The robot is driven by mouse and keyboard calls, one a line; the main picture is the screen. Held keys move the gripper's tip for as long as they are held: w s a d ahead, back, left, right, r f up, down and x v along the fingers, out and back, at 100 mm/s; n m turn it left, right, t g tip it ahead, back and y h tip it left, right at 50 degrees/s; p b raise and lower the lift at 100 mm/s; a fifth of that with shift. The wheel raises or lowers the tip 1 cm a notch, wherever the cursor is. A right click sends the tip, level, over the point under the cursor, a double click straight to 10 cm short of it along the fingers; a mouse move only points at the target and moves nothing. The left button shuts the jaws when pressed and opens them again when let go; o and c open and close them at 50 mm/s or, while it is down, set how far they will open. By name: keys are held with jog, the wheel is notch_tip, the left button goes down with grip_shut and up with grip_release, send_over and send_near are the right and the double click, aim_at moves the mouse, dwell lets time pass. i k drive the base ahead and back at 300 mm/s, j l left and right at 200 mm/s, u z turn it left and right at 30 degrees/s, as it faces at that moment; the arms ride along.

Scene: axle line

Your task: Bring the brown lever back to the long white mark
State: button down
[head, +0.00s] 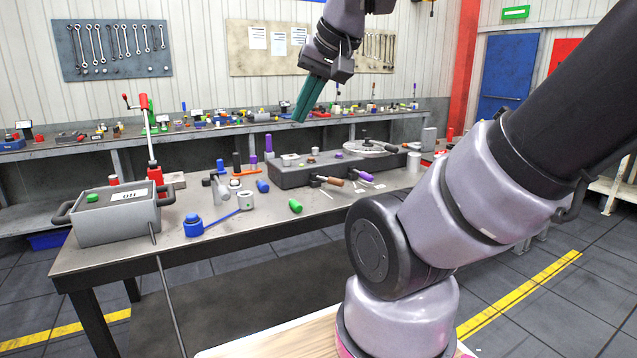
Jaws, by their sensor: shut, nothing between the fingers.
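A lever with a brown handle (331,181) sticks out from the front of a long dark box (290,176) on the workbench. A similar lever with a purple handle (364,176) is just right of it. A small pale line shows on the bench top near the brown lever, but I cannot tell whether it is the long white mark. My gripper (299,118), with teal fingers, is shut and empty. It appears high above the bench, above the dark box in the picture, apart from the levers.
The workbench (275,223) also holds a grey lidded box (115,216), a blue lever-like part (200,226), a green cylinder (295,206), a grey cup (245,200) and a round plate (366,147). A second bench with many small parts stands behind. Space above the bench is mostly clear.

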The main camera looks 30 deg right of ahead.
aim_at(313, 177)
jog(key=i+l, duration=0.8)
jog(key=l, duration=0.25)
